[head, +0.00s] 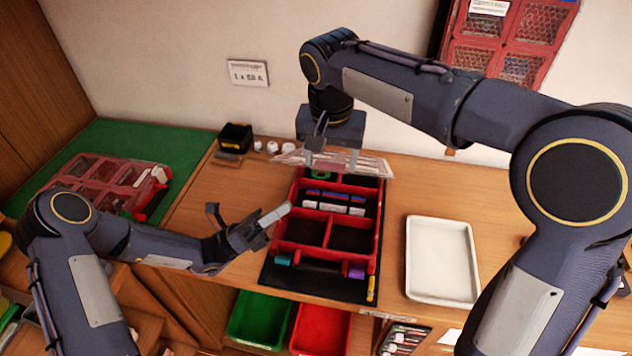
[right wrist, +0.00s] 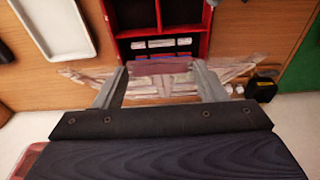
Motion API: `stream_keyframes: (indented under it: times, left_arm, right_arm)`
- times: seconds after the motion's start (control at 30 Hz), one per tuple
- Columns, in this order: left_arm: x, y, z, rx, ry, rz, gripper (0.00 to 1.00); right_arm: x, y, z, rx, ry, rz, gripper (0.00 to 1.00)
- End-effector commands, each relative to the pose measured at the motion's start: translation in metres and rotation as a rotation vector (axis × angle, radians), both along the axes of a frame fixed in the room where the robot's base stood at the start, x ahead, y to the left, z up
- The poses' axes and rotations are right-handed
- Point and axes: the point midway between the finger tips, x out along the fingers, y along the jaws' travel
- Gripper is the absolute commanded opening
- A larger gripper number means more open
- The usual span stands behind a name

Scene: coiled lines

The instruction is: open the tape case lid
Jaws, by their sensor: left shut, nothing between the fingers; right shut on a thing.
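The red tape case (head: 376,218) stands open on a dark mat, its compartments uncovered and holding tape rolls and small blue, red and white items. Its clear lid (head: 372,166) is raised at the case's back edge; it also shows in the right wrist view (right wrist: 85,76). My right gripper (head: 335,165) is over the back of the case, its fingers shut on the lid; in the right wrist view (right wrist: 160,78) part of the lid lies between the fingers. My left gripper (head: 284,211) is shut and empty, at the case's left side.
A white tray (head: 441,292) lies right of the case. A black box (head: 235,137) and small white items stand at the back left. A closed red case (head: 105,172) lies on the green mat (head: 133,140). Green (head: 258,345) and red bins are below the front edge.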

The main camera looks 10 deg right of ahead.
Motion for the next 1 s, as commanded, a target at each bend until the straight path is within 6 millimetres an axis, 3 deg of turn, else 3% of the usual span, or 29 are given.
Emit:
stream_keyframes:
  times: [0.2, 0.7, 1.0]
  left_arm:
    - [0.011, -0.004, -0.006, -0.06, 0.074, 0.018, 0.0]
    - [0.024, -0.069, 0.04, -0.058, 0.071, 0.017, 0.0]
    - [0.027, -0.08, 0.048, -0.057, 0.073, 0.018, 0.0]
  right_arm:
    - [0.004, -0.005, -0.003, -0.008, -0.005, -0.009, 0.24]
    - [0.004, -0.005, -0.003, -0.008, -0.005, -0.009, 0.24]
    - [0.004, -0.005, -0.003, -0.008, -0.005, -0.008, 0.24]
